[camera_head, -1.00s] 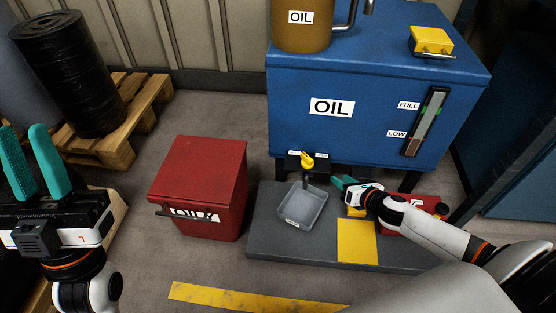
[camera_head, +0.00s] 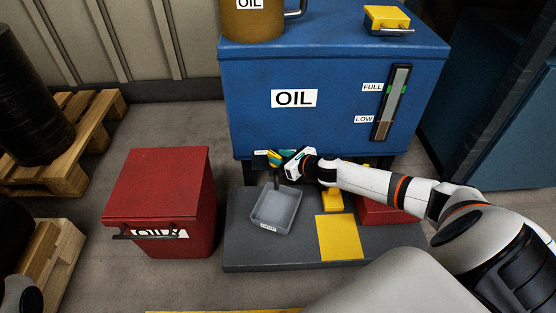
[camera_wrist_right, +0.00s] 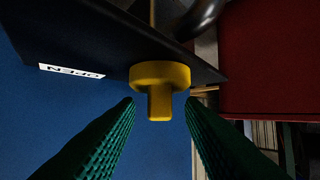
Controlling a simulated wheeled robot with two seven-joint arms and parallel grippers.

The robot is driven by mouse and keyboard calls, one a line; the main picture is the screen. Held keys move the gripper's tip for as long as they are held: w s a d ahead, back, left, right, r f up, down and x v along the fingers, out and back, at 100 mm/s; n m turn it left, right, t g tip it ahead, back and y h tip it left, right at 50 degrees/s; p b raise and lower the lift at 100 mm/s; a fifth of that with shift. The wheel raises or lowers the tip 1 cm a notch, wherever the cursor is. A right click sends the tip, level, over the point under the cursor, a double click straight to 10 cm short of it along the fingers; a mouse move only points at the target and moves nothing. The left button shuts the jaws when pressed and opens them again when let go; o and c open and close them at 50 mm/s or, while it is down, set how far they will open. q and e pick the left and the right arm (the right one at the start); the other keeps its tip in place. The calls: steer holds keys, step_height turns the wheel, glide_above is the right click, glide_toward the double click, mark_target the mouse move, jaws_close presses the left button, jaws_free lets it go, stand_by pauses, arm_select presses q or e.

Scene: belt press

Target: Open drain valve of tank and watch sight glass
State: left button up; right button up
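The blue oil tank (camera_head: 260,125) stands on legs behind the grey platform. Its sight glass (camera_head: 392,103) has a green mark at FULL and brown in the bottom part, near LOW. My right gripper (camera_head: 280,158) is at the drain valve under the tank's front and mostly hides it in the head view. In the right wrist view, the yellow valve handle (camera_wrist_right: 160,88) sits between the green fingers of the gripper (camera_wrist_right: 160,115), with gaps on both sides. My left gripper is out of view.
A red bin (camera_head: 155,185) stands left of the platform (camera_head: 285,256). A yellow patch (camera_head: 340,237) and a partly hidden red box (camera_head: 385,212) are on the platform's right. Pallets (camera_head: 85,140) stand at the left. The floor between the bin and tank is clear.

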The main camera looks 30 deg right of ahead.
steer(key=shift+w+a+f, duration=0.1)
steer(key=shift+w+f, duration=0.1)
steer(key=shift+w, duration=0.4)
jaws_close()
